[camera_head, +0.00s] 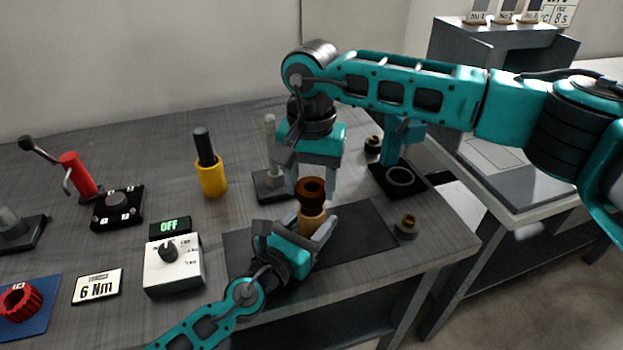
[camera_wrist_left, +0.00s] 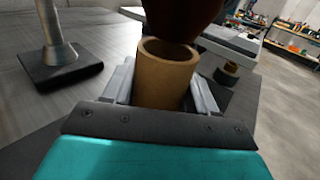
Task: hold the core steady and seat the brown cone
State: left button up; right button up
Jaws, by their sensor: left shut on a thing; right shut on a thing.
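The core (camera_head: 311,224) is a tan, hollow tube standing upright with its open top facing up. My left gripper (camera_head: 314,236) is shut around it; the left wrist view shows the core (camera_wrist_left: 165,78) between the two grey fingers. The brown cone (camera_head: 311,189) is dark reddish brown with a hole in its top. My right gripper (camera_head: 317,180) reaches down from above and is shut on it. In the left wrist view the cone (camera_wrist_left: 185,14) hangs over the core's far rim, partly cut off by the frame; the core's opening still shows. Contact between them is unclear.
A grey post on a dark base (camera_head: 270,184) stands just left of the grippers. A dial box (camera_head: 173,266), an OFF display (camera_head: 170,228) and a yellow holder (camera_head: 211,178) are further left. A small brass-coloured part (camera_head: 406,226) and a black plate with a ring (camera_head: 399,177) are right.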

jog(key=shift+f, duration=0.15)
jog(key=shift+f, duration=0.65)
jog(key=o, duration=1.3)
jog(key=shift+o, duration=0.2)
notch_tip(320, 180, up, 12)
